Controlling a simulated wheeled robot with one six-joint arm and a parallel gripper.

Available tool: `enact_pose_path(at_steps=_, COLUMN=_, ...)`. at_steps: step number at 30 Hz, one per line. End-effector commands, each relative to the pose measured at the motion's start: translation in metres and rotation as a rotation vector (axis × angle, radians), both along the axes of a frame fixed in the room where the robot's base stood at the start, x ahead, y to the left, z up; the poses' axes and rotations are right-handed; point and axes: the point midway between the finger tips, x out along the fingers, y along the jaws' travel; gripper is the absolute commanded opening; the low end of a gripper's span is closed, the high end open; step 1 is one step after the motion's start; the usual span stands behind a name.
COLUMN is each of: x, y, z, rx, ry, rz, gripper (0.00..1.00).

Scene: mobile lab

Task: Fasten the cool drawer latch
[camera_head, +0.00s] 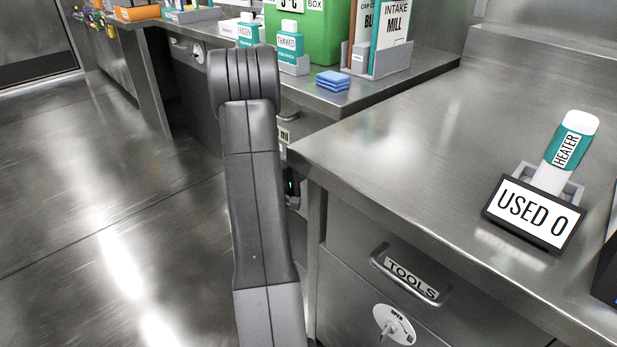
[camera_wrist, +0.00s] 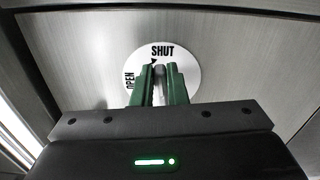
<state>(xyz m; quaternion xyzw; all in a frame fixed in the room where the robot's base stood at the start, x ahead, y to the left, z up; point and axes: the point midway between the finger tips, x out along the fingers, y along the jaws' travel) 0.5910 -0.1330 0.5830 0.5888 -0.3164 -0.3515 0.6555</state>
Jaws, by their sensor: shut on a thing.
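In the wrist view, the latch's round white dial (camera_wrist: 187,57) is on a grey metal drawer front. It reads SHUT at the top and OPEN at the left. A small black pointer sits just below SHUT, slightly to its left. My gripper (camera_wrist: 160,72) has its green fingers closed around the grey latch knob (camera_wrist: 159,86) at the dial's middle. The fingers hide the lower dial. In the head view, my arm covers most of that drawer front; only a partly hidden handle label (camera_head: 284,135) shows beside it, and its full wording cannot be read.
A TOOLS drawer (camera_head: 345,262) with its own dial (camera_head: 394,324) is at the lower right. The steel worktop (camera_head: 420,150) above it holds a USED 0 sign (camera_head: 527,213) and a HEATER bottle (camera_head: 571,142). A green box (camera_head: 330,40) stands on the far counter. The floor at left is clear.

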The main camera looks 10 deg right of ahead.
Motion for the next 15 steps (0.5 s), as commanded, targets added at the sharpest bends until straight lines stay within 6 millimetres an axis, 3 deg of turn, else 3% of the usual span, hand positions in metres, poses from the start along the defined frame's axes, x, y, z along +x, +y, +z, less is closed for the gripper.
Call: enact_pose_path(at_steps=15, x=-0.0005, y=-0.0004, z=-0.0043, rx=0.069, ry=-0.099, rz=-0.001, gripper=0.0)
